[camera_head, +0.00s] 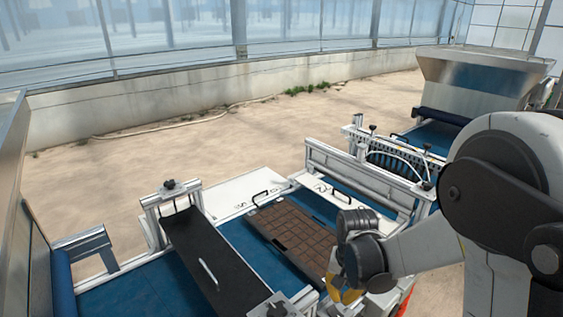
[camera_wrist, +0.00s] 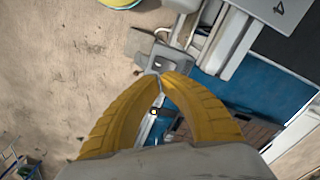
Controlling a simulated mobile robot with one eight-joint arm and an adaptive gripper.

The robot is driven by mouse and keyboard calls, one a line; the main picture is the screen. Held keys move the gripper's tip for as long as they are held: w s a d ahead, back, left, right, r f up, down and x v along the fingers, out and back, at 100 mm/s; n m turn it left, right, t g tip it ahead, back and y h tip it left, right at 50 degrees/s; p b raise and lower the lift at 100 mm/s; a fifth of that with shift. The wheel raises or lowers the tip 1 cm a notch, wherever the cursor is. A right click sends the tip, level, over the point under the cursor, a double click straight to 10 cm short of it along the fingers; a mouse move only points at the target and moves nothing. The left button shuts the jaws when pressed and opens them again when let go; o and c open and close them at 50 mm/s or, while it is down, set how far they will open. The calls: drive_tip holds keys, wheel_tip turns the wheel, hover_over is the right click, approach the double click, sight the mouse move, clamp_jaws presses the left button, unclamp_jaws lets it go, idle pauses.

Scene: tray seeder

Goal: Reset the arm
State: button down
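My arm (camera_head: 430,240) reaches in from the right in the head view and bends down over the near side of the seeding line. My gripper (camera_head: 343,293) hangs at the near edge of the machine, just beside the brown tray (camera_head: 292,232). In the wrist view the two yellow ribbed fingers of my gripper (camera_wrist: 162,77) curve together and their tips appear to meet. Nothing shows held between them. The tray also shows partly in the wrist view (camera_wrist: 250,130), behind the right finger.
The tray lies on a blue conveyor (camera_head: 235,238) with metal frames. A dark sloped plate (camera_head: 215,258) stands left of it, and a row unit (camera_head: 395,157) and a metal hopper (camera_head: 480,75) to the right. Open sandy floor (camera_head: 200,145) lies behind.

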drive_tip(key=shift+s+r+t+b, duration=0.25)
drive_tip(key=shift+t+b, duration=0.05)
drive_tip(key=shift+b, duration=0.4)
drive_tip(key=s+r+n+t+b, duration=0.1)
drive_tip(key=s+n+t+b, duration=0.3)
drive_tip(key=s+b, duration=0.8)
drive_tip(key=t+b, duration=0.2)
drive_tip(key=b, duration=0.1)
drive_tip(key=shift+n, duration=0.3)
drive_tip(key=shift+s, duration=0.1)
